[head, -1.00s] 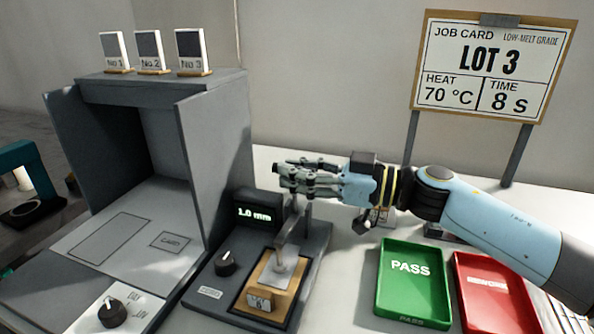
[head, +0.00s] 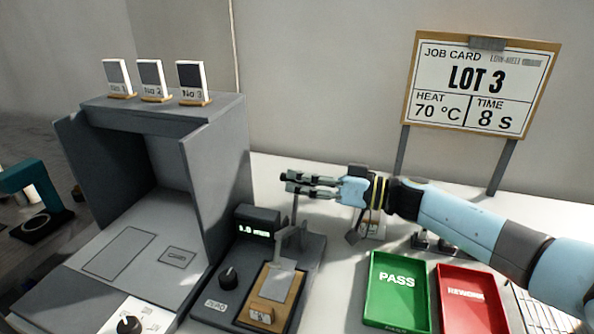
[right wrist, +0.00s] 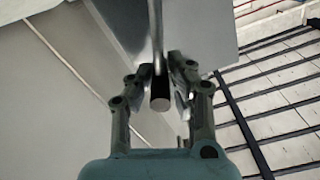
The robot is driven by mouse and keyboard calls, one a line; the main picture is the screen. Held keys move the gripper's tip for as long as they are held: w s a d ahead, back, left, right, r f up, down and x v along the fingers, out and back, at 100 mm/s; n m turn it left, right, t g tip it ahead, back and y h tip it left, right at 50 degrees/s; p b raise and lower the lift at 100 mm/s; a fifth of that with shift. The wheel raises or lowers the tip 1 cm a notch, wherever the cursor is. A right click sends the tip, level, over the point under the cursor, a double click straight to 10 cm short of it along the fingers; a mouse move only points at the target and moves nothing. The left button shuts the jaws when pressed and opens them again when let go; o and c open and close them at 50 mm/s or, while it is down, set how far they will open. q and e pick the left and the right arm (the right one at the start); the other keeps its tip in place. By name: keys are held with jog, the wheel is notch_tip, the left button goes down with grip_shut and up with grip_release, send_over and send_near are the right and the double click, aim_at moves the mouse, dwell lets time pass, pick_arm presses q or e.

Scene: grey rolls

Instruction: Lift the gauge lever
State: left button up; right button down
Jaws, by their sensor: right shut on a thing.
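The thickness gauge stands on a dark base (head: 218,305) with a knob and a small lit display (head: 258,227) that seems to read 1.0 mm. Its grey lever (head: 289,238) rises at the base's right side, beside a wooden block with a grey plate (head: 279,285). My right gripper (head: 300,184) is up at the lever's top end, coming from the right. In the right wrist view its fingers (right wrist: 160,78) are closed around a metal rod with a dark end (right wrist: 159,102). The exact finger contact is partly hidden. My left gripper is not in view.
A grey open-fronted heater cabinet (head: 215,165) stands left of the gauge, with several numbered cards on top. A green PASS tray (head: 395,312) and a red REWORK tray (head: 470,312) lie to the right. The job card board (head: 481,85) stands behind my right arm.

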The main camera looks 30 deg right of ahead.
jog(key=w+d+f+m, duration=0.4)
jog(key=m, duration=0.4)
jog(key=shift+d+f+b, duration=0.25)
jog(key=shift+d+b, duration=0.05)
dwell(0.4)
